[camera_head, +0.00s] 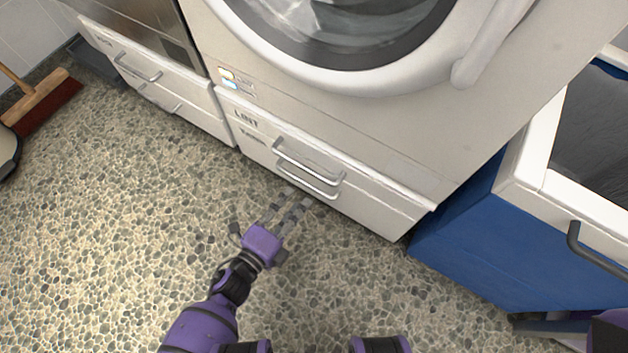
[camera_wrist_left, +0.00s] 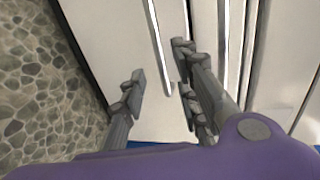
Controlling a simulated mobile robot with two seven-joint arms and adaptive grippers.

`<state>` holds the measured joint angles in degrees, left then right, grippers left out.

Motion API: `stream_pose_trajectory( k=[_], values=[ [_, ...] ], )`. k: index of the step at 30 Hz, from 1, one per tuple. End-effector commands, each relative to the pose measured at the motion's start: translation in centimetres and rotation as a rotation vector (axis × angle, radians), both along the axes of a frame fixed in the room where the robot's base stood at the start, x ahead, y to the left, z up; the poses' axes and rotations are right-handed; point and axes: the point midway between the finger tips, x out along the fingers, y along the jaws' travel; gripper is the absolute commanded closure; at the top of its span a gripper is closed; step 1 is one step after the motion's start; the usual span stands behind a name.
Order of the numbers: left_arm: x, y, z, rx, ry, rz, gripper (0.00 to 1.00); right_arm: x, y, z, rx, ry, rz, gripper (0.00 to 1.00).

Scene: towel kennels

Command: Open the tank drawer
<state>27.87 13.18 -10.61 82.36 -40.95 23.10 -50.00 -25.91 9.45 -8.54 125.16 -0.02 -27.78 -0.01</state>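The white drawer front (camera_head: 385,205) under the round-door machine carries a label reading LINT and a second, blurred label below it. Two silver bar handles sit one above the other: an upper handle (camera_head: 300,165) and a lower handle (camera_head: 305,183). I cannot read for sure which is the tank's. My left gripper (camera_head: 288,205) is open just in front of and below the lower handle. In the left wrist view, the left gripper's fingers (camera_wrist_left: 160,85) are spread apart, with a pale handle bar (camera_wrist_left: 158,45) running between them. My right gripper is out of view.
A blue cabinet (camera_head: 470,245) with a white rim and dark handle stands at right. A neighbouring machine with handled drawers (camera_head: 160,85) is at left. A broom (camera_head: 45,100) lies at far left. The pebbled floor (camera_head: 110,220) in front is clear.

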Motion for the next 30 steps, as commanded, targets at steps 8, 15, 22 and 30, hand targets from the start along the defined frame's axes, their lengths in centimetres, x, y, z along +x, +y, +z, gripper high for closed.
stream_pose_trajectory(
  k=[8, 15, 22, 30],
  values=[
    [2.9, -2.2, -0.8, 0.003, -0.011, -0.009, 0.70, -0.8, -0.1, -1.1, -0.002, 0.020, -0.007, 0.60],
    [5.5, -4.1, -1.5, 0.003, -0.009, -0.008, 0.70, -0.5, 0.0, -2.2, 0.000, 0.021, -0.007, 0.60],
    [6.3, -4.6, -1.6, 0.005, -0.007, -0.007, 0.70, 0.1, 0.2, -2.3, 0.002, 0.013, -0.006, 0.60],
    [6.3, -4.6, -1.6, 0.004, -0.006, -0.007, 0.82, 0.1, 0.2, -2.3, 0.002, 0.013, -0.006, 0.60]
  ],
)
